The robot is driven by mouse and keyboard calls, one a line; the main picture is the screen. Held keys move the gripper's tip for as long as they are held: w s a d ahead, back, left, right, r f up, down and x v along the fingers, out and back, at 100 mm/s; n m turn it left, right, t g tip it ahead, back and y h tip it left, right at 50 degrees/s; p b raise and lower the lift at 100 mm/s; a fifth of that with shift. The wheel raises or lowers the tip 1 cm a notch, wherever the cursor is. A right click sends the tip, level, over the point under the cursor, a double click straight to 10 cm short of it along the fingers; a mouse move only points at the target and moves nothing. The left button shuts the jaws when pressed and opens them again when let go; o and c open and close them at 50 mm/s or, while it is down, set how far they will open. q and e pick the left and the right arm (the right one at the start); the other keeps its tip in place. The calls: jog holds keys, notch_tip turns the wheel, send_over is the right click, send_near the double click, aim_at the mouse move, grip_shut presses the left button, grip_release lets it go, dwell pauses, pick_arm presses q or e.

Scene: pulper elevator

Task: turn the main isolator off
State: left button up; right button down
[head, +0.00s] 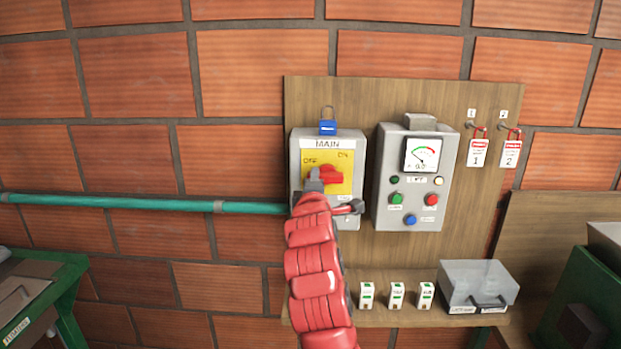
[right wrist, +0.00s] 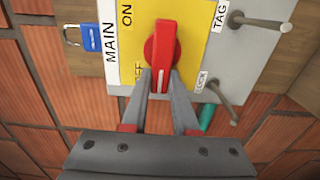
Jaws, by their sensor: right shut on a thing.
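The main isolator (head: 295,160) is a grey box with a yellow plate marked ON and OFF, on the wooden board. Its red handle (head: 327,176) lies roughly level across the plate. In the right wrist view the red handle (right wrist: 161,50) has a white mark on its end nearest the OFF lettering. My right gripper (head: 316,182) is shut on the handle; its fingers (right wrist: 160,88) sit on either side of the marked end. My red right arm hides the box's lower left part in the head view. My left gripper is out of view.
A blue padlock (head: 328,127) hangs above the isolator. Right of it are a meter box (head: 385,200) with buttons and two hanging tags (head: 478,152). Below, a shelf (head: 400,317) holds small boxes and a clear-lidded box (head: 480,285). Pegs (right wrist: 222,107) jut from the isolator near my fingers.

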jog(key=shift+r, duration=0.2)
jog(key=c, duration=0.7)
grip_release()
jog(key=shift+f, duration=0.1)
jog(key=s+b, duration=0.4)
jog(key=s, duration=1.3)
jog(key=shift+s+b, duration=0.25)
jog(key=shift+b, duration=0.15)
